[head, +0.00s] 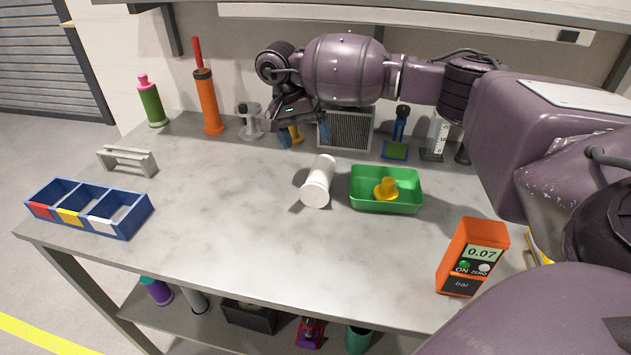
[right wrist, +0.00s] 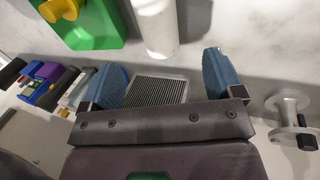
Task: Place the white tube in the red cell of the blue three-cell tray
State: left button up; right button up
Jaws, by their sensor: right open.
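The white tube (head: 318,184) lies on the grey table near its middle, left of the green bin. It also shows at the top of the right wrist view (right wrist: 156,26). The blue three-cell tray (head: 126,232) sits at the table's left front edge. Its cells have red (head: 42,211), yellow and white labels, with red leftmost; no object shows in them. My right gripper (head: 303,135) is above the table behind the tube, open and empty. Its blue fingertips stand apart in the right wrist view (right wrist: 162,80), with the tube beyond them. My left gripper is not in view.
A green bin (head: 368,205) holding a yellow part stands right of the tube. An orange gauge (head: 473,258) is at the front right. A grey rack (head: 128,160) is behind the tray. Bottles, a grille and small tools line the back. The table between tray and tube is clear.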

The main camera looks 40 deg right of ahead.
aim_at(319, 163)
jog(key=x, duration=0.3)
jog(key=shift+s+d+f, duration=0.1)
jog(key=shift+s+f, duration=0.1)
jog(key=shift+f, duration=0.1)
jog(key=x, duration=0.5)
jog(key=shift+w+d+f, duration=0.15)
jog(key=shift+d+f, duration=0.15)
jog(key=shift+d, duration=0.15)
jog(key=shift+f, duration=0.2)
jog(key=shift+f+b, duration=0.25)
jog(key=shift+b, duration=0.15)
jog(key=shift+c, duration=0.4)
jog(key=c, duration=1.1)
jog(key=shift+r, duration=0.25)
jog(key=shift+r+p, duration=1.05)
jog(key=shift+r, duration=9)
